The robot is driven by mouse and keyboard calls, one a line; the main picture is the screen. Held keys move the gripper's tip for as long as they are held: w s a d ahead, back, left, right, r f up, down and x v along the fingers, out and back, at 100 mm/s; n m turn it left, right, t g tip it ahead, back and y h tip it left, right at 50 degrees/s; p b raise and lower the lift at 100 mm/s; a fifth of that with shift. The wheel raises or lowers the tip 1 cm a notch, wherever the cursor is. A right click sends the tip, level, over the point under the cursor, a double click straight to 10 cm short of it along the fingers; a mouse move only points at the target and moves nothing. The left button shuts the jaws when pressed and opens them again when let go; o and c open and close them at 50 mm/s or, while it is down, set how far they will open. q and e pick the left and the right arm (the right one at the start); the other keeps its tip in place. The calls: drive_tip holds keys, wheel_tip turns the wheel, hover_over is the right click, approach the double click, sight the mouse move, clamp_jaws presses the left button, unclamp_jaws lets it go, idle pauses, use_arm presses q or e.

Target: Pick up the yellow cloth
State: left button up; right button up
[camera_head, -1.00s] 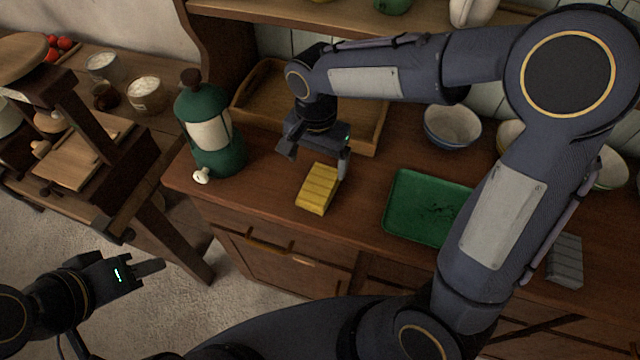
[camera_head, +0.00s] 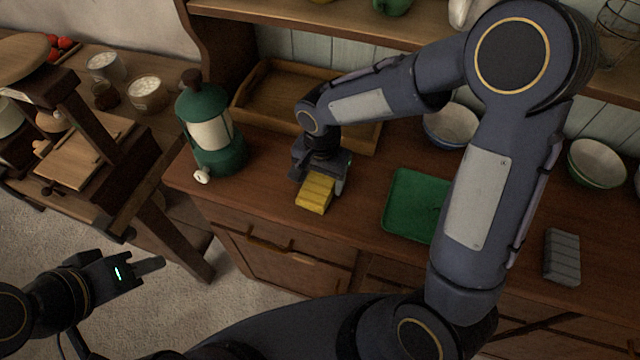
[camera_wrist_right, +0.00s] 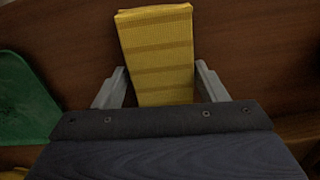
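The yellow cloth (camera_head: 315,194) is a folded, striped block lying on the wooden counter in the head view. My right gripper (camera_head: 320,183) is low over its far part, with one finger to each side. In the right wrist view the cloth (camera_wrist_right: 158,50) runs between the two fingers of the right gripper (camera_wrist_right: 160,88).
A wooden tray (camera_head: 262,88) lies behind, and a green tray (camera_head: 408,207) lies to the right. A grey block (camera_head: 562,257) and bowls (camera_head: 597,163) are further right. Counter between cloth and green tray is bare.

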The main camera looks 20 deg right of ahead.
sight(321, 180)
drive_tip(key=c, duration=0.5)
drive_tip(key=shift+r, duration=0.45)
wheel_tip(321, 180, up, 2)
drive_tip(key=shift+r, duration=0.25)
drive_tip(key=s+a+r, duration=0.2)
drive_tip(key=r, duration=0.1)
drive_tip(key=s+a+r, duration=0.1)
drive_tip(key=r, duration=0.1)
drive_tip(key=shift+s+r, duration=0.15)
drive_tip(key=shift+s, duration=0.15)
drive_tip(key=s+a+r+b, duration=0.1)
drive_tip(key=s+a+r, duration=0.3)
drive_tip(key=s, duration=0.3)
drive_tip(key=shift+s+a+r, duration=0.2)
drive_tip(key=shift+s+a, duration=0.05)
drive_tip(key=shift+a, duration=0.55)
